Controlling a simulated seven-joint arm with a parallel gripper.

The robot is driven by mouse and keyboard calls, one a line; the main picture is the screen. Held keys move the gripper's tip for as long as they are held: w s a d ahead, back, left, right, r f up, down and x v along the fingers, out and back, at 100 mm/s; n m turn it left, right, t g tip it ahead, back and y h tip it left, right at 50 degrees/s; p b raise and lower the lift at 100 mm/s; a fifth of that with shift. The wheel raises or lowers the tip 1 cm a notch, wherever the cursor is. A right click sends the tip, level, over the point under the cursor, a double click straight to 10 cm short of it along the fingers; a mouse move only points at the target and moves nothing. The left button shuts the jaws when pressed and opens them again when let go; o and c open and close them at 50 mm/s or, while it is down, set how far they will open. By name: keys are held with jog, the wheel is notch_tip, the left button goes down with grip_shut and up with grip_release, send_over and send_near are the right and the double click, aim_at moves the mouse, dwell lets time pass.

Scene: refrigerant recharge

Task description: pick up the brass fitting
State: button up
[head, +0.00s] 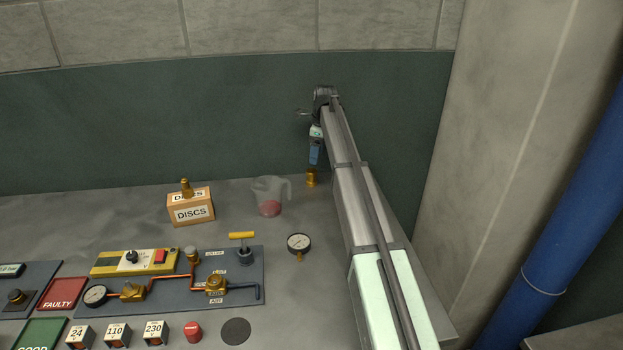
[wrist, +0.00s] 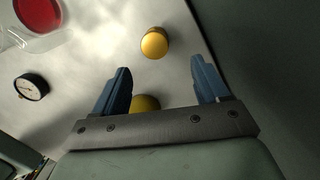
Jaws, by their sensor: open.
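My gripper (head: 315,155) points down near the back wall, above a small brass fitting (head: 311,178) standing upright at the back of the bench. In the wrist view its blue fingers (wrist: 160,72) are apart with nothing held. That view shows two round brass tops. One (wrist: 155,43) lies beyond the fingertips, roughly in line with the gap. The other (wrist: 145,103) lies between the fingers lower in the picture, partly hidden by the gripper body. I cannot tell which is the one in the head view. Another brass piece (head: 186,188) stands on the DISCS box.
A clear jug with red contents (head: 270,195) stands left of the fitting, and a loose gauge (head: 299,243) lies nearer. The cardboard DISCS box (head: 191,208) is further left. A panel with copper pipes (head: 205,291) fills the front. The back wall (head: 200,120) is close behind the fitting.

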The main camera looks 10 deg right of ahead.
aim_at(312, 171)
jog(key=f, duration=0.4)
jog(key=shift+a+f, duration=0.3)
jog(key=shift+f, duration=0.1)
jog(key=shift+a+f, duration=0.25)
jog(key=shift+f, duration=0.6)
jog(key=shift+a+f, duration=0.3)
jog(key=shift+f, duration=0.6)
jog(key=shift+a+f, duration=0.25)
jog(key=shift+f, duration=0.6)
jog(key=shift+c, duration=0.2)
jog(key=c, duration=1.2)
